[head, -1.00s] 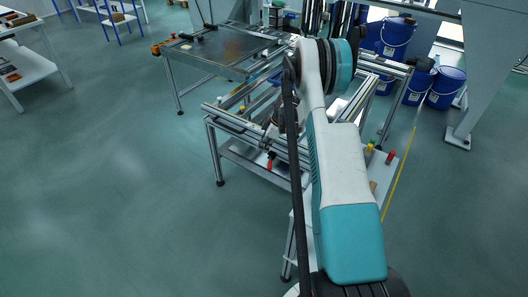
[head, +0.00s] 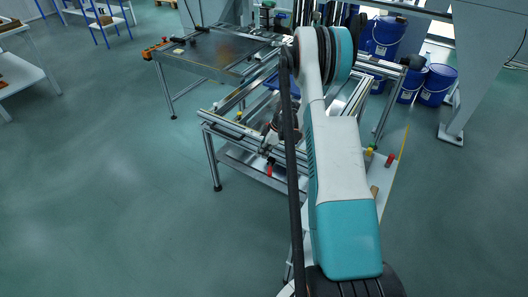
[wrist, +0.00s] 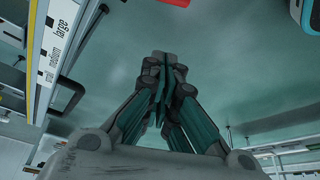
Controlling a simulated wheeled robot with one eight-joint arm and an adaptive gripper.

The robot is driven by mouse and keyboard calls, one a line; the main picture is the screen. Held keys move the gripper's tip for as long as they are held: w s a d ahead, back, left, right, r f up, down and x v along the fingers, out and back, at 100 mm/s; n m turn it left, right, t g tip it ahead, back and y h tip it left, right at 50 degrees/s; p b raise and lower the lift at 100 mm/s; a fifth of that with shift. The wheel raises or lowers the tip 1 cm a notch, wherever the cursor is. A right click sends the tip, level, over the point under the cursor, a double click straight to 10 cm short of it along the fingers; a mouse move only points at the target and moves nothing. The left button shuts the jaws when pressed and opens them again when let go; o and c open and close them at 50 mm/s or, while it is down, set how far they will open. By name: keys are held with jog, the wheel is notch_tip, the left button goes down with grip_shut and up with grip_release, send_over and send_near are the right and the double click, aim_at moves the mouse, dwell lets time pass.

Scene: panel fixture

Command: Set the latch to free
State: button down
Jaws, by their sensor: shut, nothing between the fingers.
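My gripper (wrist: 165,62) is shut and empty in the wrist view, its fingertips together against a blurred green floor. In the head view my own arm covers most of the frame fixture (head: 225,128), and my fingers cannot be made out there. A small red part (head: 269,171) hangs at the fixture's front edge, just left of my arm. A red part (wrist: 178,3) is cut off at the top of the wrist view, beyond the fingertips. I cannot make out which part is the latch or how it is set.
A scale strip (wrist: 58,35) reading small, medium, large stands left of my gripper. A dark-topped table (head: 215,50) is behind the fixture. Blue buckets (head: 437,85) stand at the back right near a grey post (head: 480,75).

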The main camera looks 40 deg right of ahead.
aim_at(270, 170)
notch_tip(270, 170, down, 8)
jog(key=b, duration=0.3)
jog(key=shift+s+d+f+b, duration=0.2)
jog(key=shift+s+d+b, duration=0.1)
jog(key=shift+b, duration=0.1)
